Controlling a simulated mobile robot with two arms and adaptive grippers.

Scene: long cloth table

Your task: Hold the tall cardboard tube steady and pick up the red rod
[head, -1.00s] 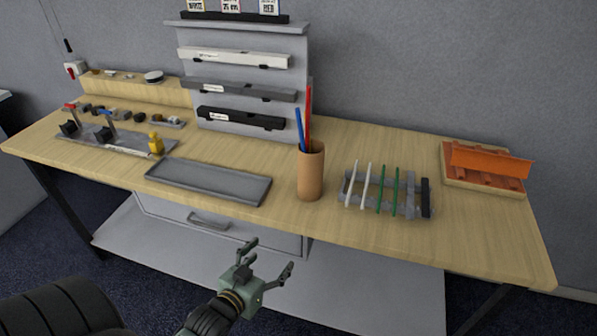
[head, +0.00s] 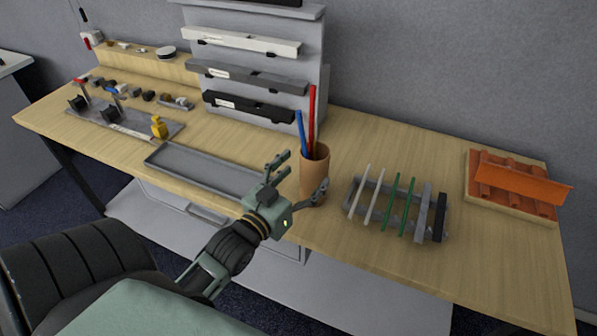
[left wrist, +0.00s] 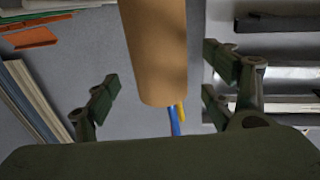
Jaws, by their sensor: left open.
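The tall cardboard tube (head: 314,172) stands upright near the table's front edge. The red rod (head: 312,115) and a blue rod (head: 301,132) stick up out of its open top, the red one taller. My left gripper (head: 300,176) is open in front of the tube, its fingers spread to either side in the picture; I cannot tell if either touches it. In the left wrist view the tube (left wrist: 157,50) shows between the open fingers (left wrist: 160,98), with the blue rod (left wrist: 174,121) beyond its end. The red rod is not clear there. My right gripper is not in view.
A grey tray (head: 200,168) lies left of the tube. A rack (head: 372,208) with white and green rods stands to its right. An orange tiled piece (head: 515,185) is at far right. A panel with bars (head: 255,75) stands behind. Table between rack and orange piece is clear.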

